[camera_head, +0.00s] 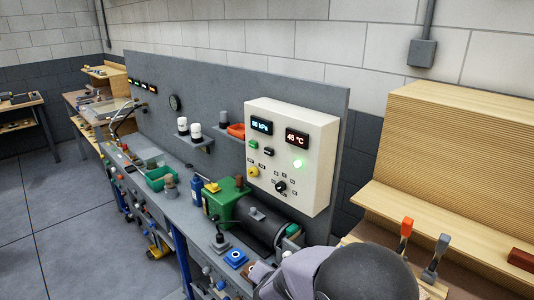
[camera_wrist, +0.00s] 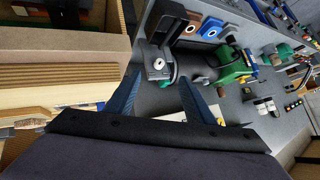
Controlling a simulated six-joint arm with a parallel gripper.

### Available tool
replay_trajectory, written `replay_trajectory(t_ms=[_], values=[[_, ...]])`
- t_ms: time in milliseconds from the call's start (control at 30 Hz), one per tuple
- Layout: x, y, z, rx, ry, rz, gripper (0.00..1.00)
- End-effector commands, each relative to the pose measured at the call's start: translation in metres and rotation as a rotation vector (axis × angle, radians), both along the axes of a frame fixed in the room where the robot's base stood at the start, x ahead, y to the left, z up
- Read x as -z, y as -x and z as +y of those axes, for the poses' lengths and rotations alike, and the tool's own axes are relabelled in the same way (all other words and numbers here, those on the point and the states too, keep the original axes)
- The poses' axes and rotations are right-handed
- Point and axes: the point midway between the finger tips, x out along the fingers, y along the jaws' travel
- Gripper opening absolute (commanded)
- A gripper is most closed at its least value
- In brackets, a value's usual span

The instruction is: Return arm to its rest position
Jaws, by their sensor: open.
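My gripper (camera_wrist: 157,92) shows in the wrist view with its two blue fingers spread apart and nothing held between them. A grey fitting with a pale round top (camera_wrist: 158,65) appears beyond the gap; I cannot tell its distance from the fingertips. In the head view my arm fills the bottom right, in front of the bench, and its rounded joint hides what lies behind it. The gripper's fingers cannot be made out there.
A white control box (camera_head: 291,155) with lit displays and a green lamp is on the grey panel (camera_head: 225,75). Below it are a green machine (camera_head: 227,198) and dark cylinder (camera_head: 263,225). Ribbed wooden boards (camera_head: 470,140) and two clamps, orange-handled (camera_head: 405,228) and grey-handled (camera_head: 441,245), stand right.

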Motion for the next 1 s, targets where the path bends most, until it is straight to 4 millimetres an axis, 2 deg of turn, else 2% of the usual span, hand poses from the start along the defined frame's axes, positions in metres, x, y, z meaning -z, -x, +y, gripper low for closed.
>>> replay_trajectory(t_ms=[67,167,267,500,600,700,800,1000], values=[[0.002,0.012,0.001,-0.107,-0.033,0.06,0.49],[0.008,0.041,0.001,-0.248,-0.049,0.163,0.49],[0.017,0.081,-0.01,-0.369,-0.037,0.294,0.49],[0.036,0.19,-0.067,-0.533,0.057,0.631,0.49],[0.038,0.222,-0.088,-0.554,0.096,0.737,0.49],[0.038,0.243,-0.103,-0.562,0.123,0.804,0.49],[0.038,0.254,-0.111,-0.565,0.137,0.842,0.49],[0.04,0.258,-0.114,-0.566,0.143,0.855,0.49]])
